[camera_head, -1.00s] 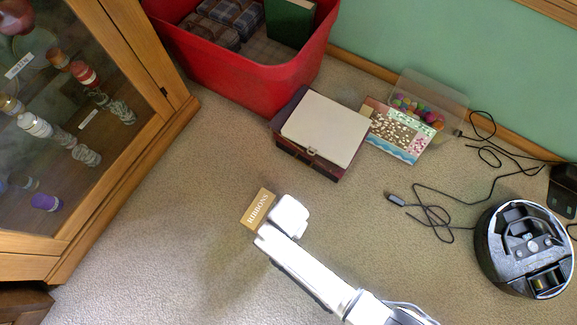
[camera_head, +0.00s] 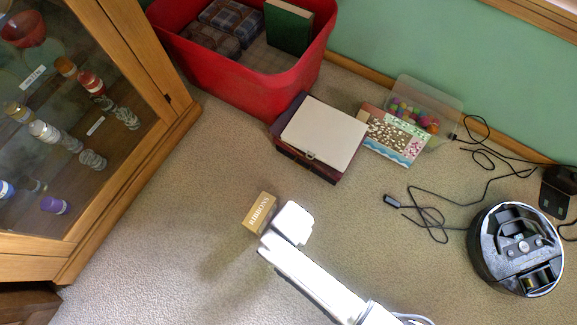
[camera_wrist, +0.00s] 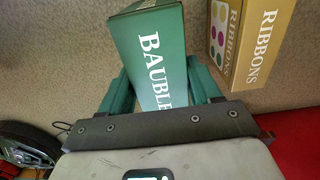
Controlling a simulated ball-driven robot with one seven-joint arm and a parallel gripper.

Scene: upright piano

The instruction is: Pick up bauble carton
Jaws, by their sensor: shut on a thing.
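The bauble carton (camera_wrist: 150,50) is a dark green box with white "BAUBLE" lettering in the wrist view. It sits between the two teal fingers of my gripper (camera_wrist: 162,85), which is shut on it. In the head view my white gripper (camera_head: 292,223) is over the carpet and hides the bauble carton. I cannot tell from these views whether the carton is clear of the floor. A tan ribbons carton (camera_head: 260,212) stands close beside the gripper on its left. It also shows at the right of the wrist view (camera_wrist: 253,42), apart from the bauble carton.
A pale-lidded box (camera_head: 322,132), a picture box (camera_head: 395,138) and a clear tub (camera_head: 425,100) lie nearby.

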